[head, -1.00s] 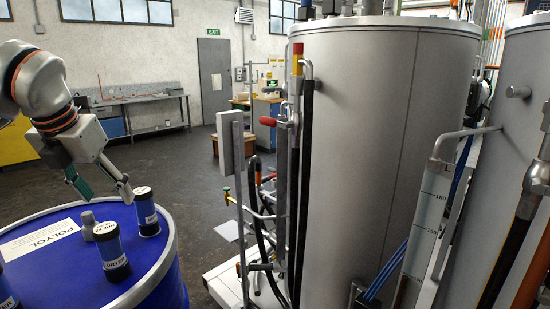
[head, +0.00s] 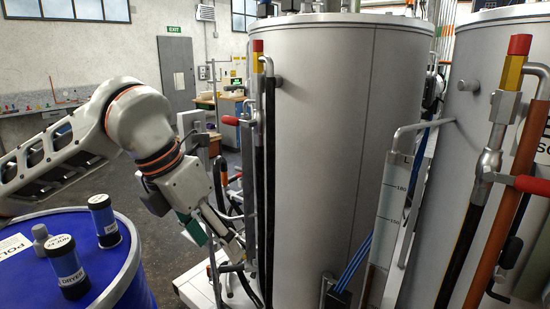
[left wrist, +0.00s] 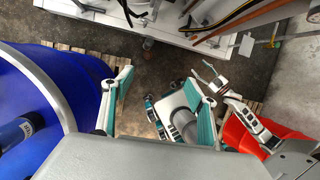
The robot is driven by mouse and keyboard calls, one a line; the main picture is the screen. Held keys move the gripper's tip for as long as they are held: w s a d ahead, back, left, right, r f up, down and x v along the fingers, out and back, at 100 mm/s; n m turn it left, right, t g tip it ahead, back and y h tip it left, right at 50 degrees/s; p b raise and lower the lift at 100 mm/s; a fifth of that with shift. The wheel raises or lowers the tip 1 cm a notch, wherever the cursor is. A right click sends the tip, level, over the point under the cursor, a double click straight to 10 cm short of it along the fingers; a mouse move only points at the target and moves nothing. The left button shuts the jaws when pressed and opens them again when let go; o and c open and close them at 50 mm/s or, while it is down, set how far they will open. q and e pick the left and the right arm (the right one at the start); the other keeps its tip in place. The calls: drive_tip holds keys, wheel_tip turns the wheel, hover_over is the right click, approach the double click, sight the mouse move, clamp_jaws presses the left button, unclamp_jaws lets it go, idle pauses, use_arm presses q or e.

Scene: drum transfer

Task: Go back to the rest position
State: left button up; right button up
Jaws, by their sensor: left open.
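My left gripper (head: 216,242) is open, with teal finger pads, and points down to the right between the blue drum and the large grey tank in the head view. In the left wrist view, its two fingers (left wrist: 160,100) stand wide apart with nothing held between them; floor and machine parts show beyond. The blue drum (head: 125,285) stands at lower left, apart from the gripper. On its lid are two dark-blue labelled canisters, one farther back (head: 104,222) and one nearer (head: 67,268), and a grey cap (head: 40,236).
The grey tank (head: 345,150) with a red-handled valve (head: 232,120), pipes and hoses stands close right of the gripper. A second tank (head: 470,130) is farther right. A workbench (head: 45,125) stands behind. In the wrist view, a red container (left wrist: 240,135) lies right.

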use_arm(q)
drive_tip(key=s+d+f+n+g+h, duration=0.1)
drive_tip(key=s+d+f+g+h, duration=0.25)
drive_tip(key=d+h, duration=0.25)
drive_tip(key=s+d+f+n+g+h, duration=0.1)
drive_tip(key=s+d+f+g+h, duration=0.1)
drive_tip(key=s+d+h, duration=0.3)
drive_tip(key=w+a+f+n+t+h, duration=0.6)
drive_tip(key=w+n+t, duration=0.3)
drive_tip(key=n+t, duration=0.35)
drive_tip(key=a+f+n+t+y, duration=0.6)
drive_tip(key=a+f+n+y, duration=0.5)
drive_tip(key=a+f+n, duration=0.4)
drive_tip(key=s+a+f+n+g+y, duration=0.1)
drive_tip(key=s+a+f+g+y, duration=0.1)
drive_tip(key=s+a+f, duration=0.45)
drive_tip(key=s+a+f+n+g+y, duration=0.2)
drive_tip(key=s+f+y, duration=0.15)
drive_tip(key=f, duration=0.55)
drive_tip(key=s+a+f+n+g+y, duration=0.1)
drive_tip(key=s+a+f+y, duration=0.1)
drive_tip(key=s+a+f, duration=0.35)
drive_tip(key=d+f+n, duration=0.1)
drive_tip(key=d+n, duration=0.4)
drive_tip(key=d, duration=0.9)
drive_tip(key=shift+w+f+t, duration=0.25)
drive_tip(key=shift+f+t, duration=0.05)
